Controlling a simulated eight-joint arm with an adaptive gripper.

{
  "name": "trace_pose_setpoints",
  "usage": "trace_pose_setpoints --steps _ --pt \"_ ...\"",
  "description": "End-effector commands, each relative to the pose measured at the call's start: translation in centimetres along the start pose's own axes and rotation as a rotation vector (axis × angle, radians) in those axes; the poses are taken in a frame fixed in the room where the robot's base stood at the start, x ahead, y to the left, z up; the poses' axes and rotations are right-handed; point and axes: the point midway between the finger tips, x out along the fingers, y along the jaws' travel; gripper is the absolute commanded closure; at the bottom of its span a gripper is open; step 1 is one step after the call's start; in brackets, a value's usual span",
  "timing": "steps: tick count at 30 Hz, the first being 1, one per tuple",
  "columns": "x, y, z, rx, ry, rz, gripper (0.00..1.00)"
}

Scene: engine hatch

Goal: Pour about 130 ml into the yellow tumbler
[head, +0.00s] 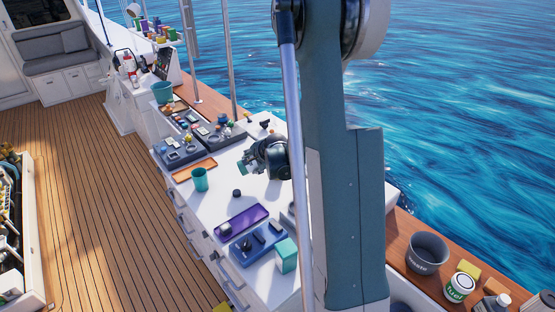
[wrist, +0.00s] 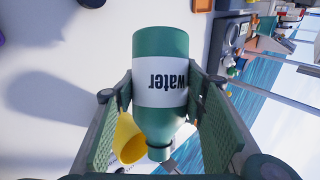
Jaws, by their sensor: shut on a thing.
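My gripper (head: 268,156) is above the white counter in the head view. In the wrist view, my gripper (wrist: 160,100) is shut on a green bottle (wrist: 160,50) with a white "water" label, one finger on each side. The label reads upside down, and the bottle's neck points to the bottom of the picture. The yellow tumbler (wrist: 128,138) shows beside the neck, to its left, partly behind the finger. I cannot tell whether they touch. No liquid stream shows. The tumbler's contents are hidden, and I do not make it out in the head view.
A teal cup (head: 200,179), a purple tray (head: 242,222), a blue tray (head: 240,255) and a teal box (head: 286,255) stand on the counter. An orange tray (head: 195,169) and grey trays with small items lie farther back. My arm hides the counter's right side.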

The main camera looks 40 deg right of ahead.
Motion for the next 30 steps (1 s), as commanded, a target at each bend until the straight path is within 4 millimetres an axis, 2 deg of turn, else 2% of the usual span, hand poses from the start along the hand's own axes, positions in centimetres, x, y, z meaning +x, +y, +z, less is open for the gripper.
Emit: trace_pose_setpoints --steps 30 --pt "-1.4 -0.9 -0.9 0.119 -0.126 -0.049 0.76"
